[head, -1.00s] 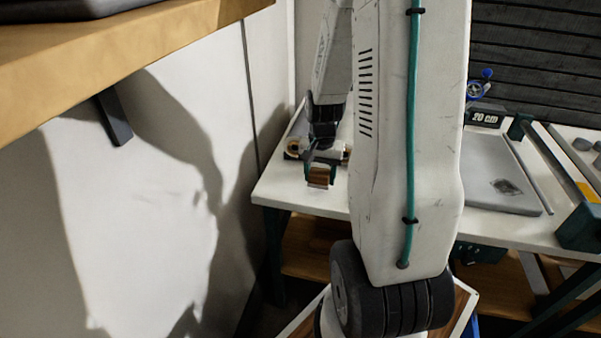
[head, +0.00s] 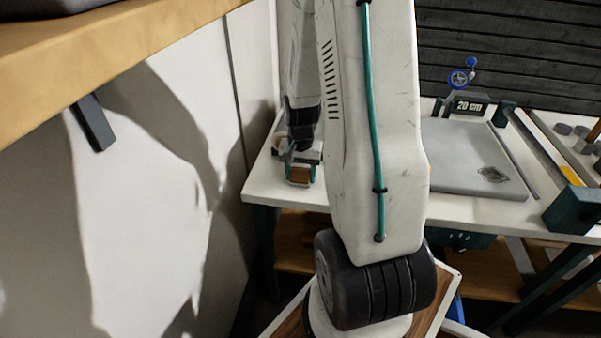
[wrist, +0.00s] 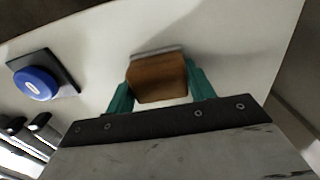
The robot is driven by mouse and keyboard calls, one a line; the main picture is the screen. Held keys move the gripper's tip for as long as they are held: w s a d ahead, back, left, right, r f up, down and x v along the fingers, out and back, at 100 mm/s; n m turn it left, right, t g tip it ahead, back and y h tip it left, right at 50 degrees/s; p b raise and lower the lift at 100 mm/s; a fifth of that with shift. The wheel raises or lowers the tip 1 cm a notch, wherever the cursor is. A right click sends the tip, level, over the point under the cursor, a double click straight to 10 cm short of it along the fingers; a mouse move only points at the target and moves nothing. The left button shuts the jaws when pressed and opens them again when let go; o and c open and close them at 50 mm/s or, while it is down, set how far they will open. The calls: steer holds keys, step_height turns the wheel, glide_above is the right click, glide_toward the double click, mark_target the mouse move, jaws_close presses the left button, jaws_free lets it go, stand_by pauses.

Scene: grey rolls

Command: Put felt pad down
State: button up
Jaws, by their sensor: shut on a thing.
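The felt pad (wrist: 158,78) is a brown wood-coloured block with a thin grey layer along its far edge. In the wrist view it sits between the teal fingers of my gripper (wrist: 160,88), which are shut on it from both sides. In the head view the pad (head: 299,175) shows as a small brown piece at my gripper (head: 302,166), over the left end of the white table (head: 262,188). I cannot tell whether the pad touches the tabletop. My arm hides part of the table behind it.
A blue round piece on a dark square base (wrist: 36,84) lies left of the pad in the wrist view. A wooden shelf (head: 120,50) juts in at upper left.

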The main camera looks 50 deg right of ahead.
mark_target(301, 170)
steer(key=shift+s+a+f, duration=0.1)
steer(key=shift+s+f, duration=0.05)
steer(key=shift+f, duration=0.15)
steer(key=o, duration=1)
steer(key=shift+o, duration=0.4)
steer(key=shift+a, duration=0.1)
steer(key=shift+s+f, duration=0.1)
steer(key=shift+s, duration=0.05)
steer(key=shift+r, duration=0.25)
steer(key=r, duration=1.1)
steer(key=shift+w+d+r, duration=0.15)
steer(key=shift+w+d, duration=0.05)
steer(key=shift+w, duration=0.1)
steer(key=shift+r, duration=0.65)
